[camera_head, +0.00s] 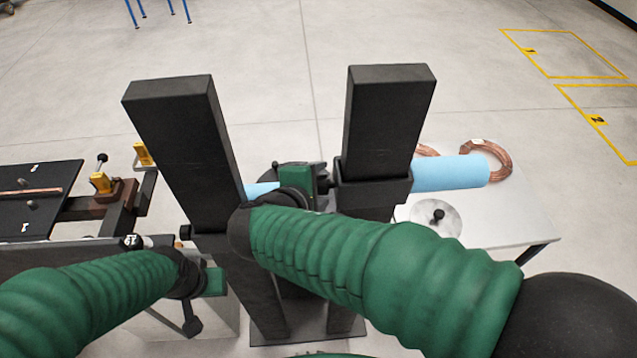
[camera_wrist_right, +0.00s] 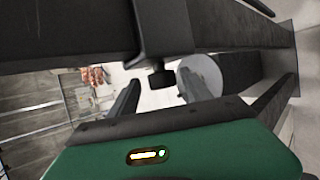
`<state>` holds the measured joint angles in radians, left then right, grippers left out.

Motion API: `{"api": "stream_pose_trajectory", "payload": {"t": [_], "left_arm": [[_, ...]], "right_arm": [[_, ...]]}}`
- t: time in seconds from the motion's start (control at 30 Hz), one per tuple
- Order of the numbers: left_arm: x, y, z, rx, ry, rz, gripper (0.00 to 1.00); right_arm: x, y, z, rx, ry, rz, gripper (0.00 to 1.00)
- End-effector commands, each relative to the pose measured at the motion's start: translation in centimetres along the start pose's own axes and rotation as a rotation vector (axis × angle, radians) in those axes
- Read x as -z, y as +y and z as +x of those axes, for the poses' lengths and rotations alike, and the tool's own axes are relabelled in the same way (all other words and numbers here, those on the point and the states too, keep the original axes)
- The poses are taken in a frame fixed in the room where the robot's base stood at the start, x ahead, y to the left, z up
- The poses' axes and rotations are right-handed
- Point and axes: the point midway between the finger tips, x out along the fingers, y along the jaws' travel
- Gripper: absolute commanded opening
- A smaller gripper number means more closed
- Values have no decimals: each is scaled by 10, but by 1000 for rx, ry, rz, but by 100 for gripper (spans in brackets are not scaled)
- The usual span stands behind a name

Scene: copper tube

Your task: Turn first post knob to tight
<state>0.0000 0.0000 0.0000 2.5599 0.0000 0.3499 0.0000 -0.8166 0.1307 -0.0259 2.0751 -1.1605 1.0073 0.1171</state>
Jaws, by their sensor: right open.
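Two dark upright posts stand in front of me in the head view: a left post (camera_head: 180,150) and a right post (camera_head: 385,120). The right post has a collar (camera_head: 372,192) with a knob on its side facing the left post. My right gripper (camera_head: 322,180) is between the posts, pointing at that knob. In the right wrist view the black knob (camera_wrist_right: 161,79) sits between the tips of my open right gripper (camera_wrist_right: 159,84); I see no clear contact. Another knob (camera_head: 185,232) is on the left post. My left gripper (camera_head: 200,300) is low by the left post; its jaws are unclear.
A light blue tube (camera_head: 450,173) extends right of the right post. A white table (camera_head: 510,228) holds a copper coil (camera_head: 490,158) and a round plate (camera_head: 425,222). A black board (camera_head: 50,205) with a copper tube and a clamp fixture (camera_head: 110,195) are at left.

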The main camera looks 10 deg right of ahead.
Motion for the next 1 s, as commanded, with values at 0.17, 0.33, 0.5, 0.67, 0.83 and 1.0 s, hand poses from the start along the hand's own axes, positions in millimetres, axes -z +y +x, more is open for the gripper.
{"api": "stream_pose_trajectory", "payload": {"t": [0.17, 0.33, 0.5, 0.67, 0.83, 1.0], "left_arm": [[0, 0, 1, 0, 0, 0, 32], [-2, 0, 7, 0, 0, 0, 32], [-4, 0, 15, 0, 0, 0, 32], [-5, 0, 20, 0, 0, 0, 32], [-5, 0, 22, 0, 0, 0, 32], [-5, 0, 22, 0, 0, 0, 32]], "right_arm": [[0, -1, -4, 0, 1, 0, 57], [2, -1, -34, -2, 6, 2, 57], [2, -2, -85, -1, 6, 2, 57], [3, -1, -129, 0, 5, 0, 57], [3, 0, -158, 1, 2, -2, 57], [2, 0, -167, 3, -1, -2, 57]]}}
